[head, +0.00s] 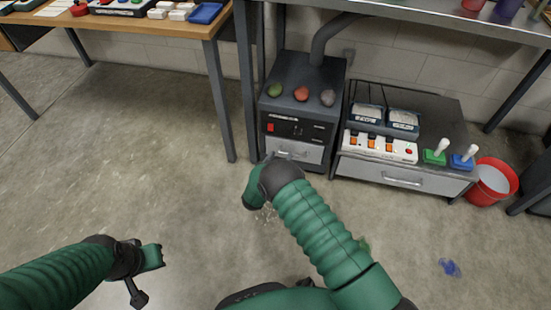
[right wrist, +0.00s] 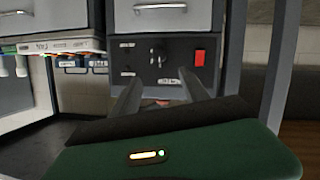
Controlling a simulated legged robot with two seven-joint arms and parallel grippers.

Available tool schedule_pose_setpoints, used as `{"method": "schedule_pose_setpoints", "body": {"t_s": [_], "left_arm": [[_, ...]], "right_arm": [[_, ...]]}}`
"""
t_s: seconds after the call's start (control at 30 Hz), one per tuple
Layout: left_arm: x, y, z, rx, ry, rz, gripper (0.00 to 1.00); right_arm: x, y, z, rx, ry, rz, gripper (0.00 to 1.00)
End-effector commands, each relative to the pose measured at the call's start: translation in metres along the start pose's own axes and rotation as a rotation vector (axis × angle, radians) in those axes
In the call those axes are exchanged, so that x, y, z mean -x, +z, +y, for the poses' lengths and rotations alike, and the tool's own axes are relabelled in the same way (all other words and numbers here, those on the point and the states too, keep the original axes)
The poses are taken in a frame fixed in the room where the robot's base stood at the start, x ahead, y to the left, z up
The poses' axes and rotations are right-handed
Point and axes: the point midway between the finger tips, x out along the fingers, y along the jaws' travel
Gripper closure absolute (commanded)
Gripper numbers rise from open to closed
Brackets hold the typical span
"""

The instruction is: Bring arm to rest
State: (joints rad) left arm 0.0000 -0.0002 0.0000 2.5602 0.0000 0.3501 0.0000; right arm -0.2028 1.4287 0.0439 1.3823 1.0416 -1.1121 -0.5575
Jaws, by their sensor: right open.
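My right arm reaches forward over the floor, and its green hand (head: 253,190) is in front of the dark cabinet (head: 300,80). In the right wrist view my right gripper (right wrist: 160,90) has its two fingers apart, with nothing held between them. Its fingertips point toward the cabinet's panel with the red switch (right wrist: 200,57); the view looks upside down. My left gripper (head: 145,278) is at the lower left over bare floor, low in the head view. Its jaw opening is too unclear to judge.
Green, red and grey lumps (head: 301,94) lie on the cabinet, above its drawer (head: 295,150). A low unit (head: 405,178) beside it carries a white switch strip (head: 380,145). A red bucket (head: 492,182) stands at right. A wooden table (head: 150,25) is upper left. Left floor is clear.

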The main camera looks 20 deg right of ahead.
Motion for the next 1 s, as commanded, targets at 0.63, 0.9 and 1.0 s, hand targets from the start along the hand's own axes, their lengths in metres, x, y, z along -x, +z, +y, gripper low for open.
{"method": "schedule_pose_setpoints", "body": {"t_s": [0.63,0.9,1.0], "left_arm": [[0.002,0.0,0.0,0.0,0.0,0.0,1.0],[0.003,-0.001,0.0,0.0,0.0,0.0,1.0],[0.003,-0.001,0.0,0.0,0.0,0.0,1.0]], "right_arm": [[0.007,-0.035,-0.013,-0.023,-0.112,-0.043,0.47],[0.117,-0.113,0.0,0.028,-0.549,-0.384,0.47],[0.174,-0.108,0.04,0.1,-0.625,-0.533,0.47]]}}
